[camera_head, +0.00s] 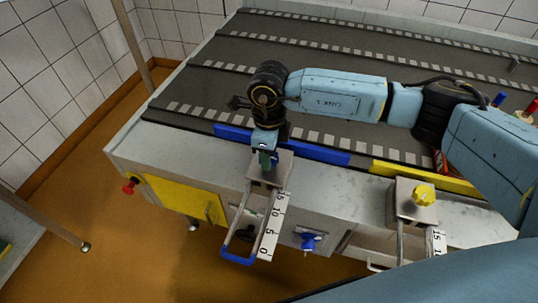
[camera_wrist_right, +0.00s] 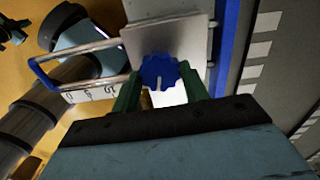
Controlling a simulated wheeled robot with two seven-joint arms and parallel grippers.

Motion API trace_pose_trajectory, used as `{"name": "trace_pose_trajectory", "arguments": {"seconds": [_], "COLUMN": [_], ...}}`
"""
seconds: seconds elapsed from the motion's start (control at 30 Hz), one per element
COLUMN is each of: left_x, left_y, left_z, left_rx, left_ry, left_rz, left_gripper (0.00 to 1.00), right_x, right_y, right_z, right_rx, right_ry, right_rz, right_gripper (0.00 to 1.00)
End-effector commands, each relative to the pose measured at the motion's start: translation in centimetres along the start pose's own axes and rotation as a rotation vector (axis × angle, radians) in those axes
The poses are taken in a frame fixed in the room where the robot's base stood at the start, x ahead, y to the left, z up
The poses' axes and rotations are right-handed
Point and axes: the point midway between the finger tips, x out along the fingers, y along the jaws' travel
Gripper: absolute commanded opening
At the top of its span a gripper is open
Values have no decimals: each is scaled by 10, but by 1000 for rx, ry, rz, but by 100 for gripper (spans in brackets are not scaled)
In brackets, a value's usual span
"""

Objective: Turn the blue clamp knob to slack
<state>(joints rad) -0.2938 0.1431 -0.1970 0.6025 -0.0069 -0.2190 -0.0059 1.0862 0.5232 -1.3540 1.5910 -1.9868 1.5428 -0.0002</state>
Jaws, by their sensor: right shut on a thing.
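The blue clamp knob (camera_wrist_right: 157,70) shows in the wrist view, a scalloped disc with a white line towards the bottom of the picture. It sits on a grey metal block (camera_wrist_right: 192,40). My right gripper (camera_wrist_right: 161,90) is shut on the knob, with one green finger on each side. In the head view my right gripper (camera_head: 267,159) points down at the block, and its fingers hide the knob. A slide with a blue end handle (camera_head: 237,258) and a scale (camera_head: 271,228) marked 0 to 15 extends from the block. My left gripper is not in view.
A yellow knob (camera_head: 424,194) stands on a similar block to the right. A blue knob (camera_head: 309,241) is on the cabinet front below. Blue (camera_head: 330,153) and yellow (camera_head: 400,173) bars line the conveyor (camera_head: 320,60) edge. A red button (camera_head: 130,187) sticks out at the left.

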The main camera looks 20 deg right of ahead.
Motion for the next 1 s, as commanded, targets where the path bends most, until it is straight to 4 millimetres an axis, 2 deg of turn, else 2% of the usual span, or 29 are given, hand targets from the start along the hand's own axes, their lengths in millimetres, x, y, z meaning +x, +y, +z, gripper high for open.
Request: {"name": "trace_pose_trajectory", "arguments": {"seconds": [0.1,0.4,0.57,0.8,1.0], "left_x": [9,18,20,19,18], "left_y": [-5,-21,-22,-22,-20], "left_z": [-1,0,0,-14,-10], "left_rx": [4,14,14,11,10], "left_ry": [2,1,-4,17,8], "left_rz": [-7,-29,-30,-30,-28], "left_gripper": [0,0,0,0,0], "right_x": [0,-1,-1,-2,-2], "right_y": [-1,-1,-1,-1,-1], "right_z": [1,1,1,1,1], "right_rx": [-86,-231,-266,-281,-281], "right_ry": [-4,-3,-4,-4,-4], "right_rz": [-4,-4,-3,-2,-3], "right_gripper": [22,22,22,22,22]}}
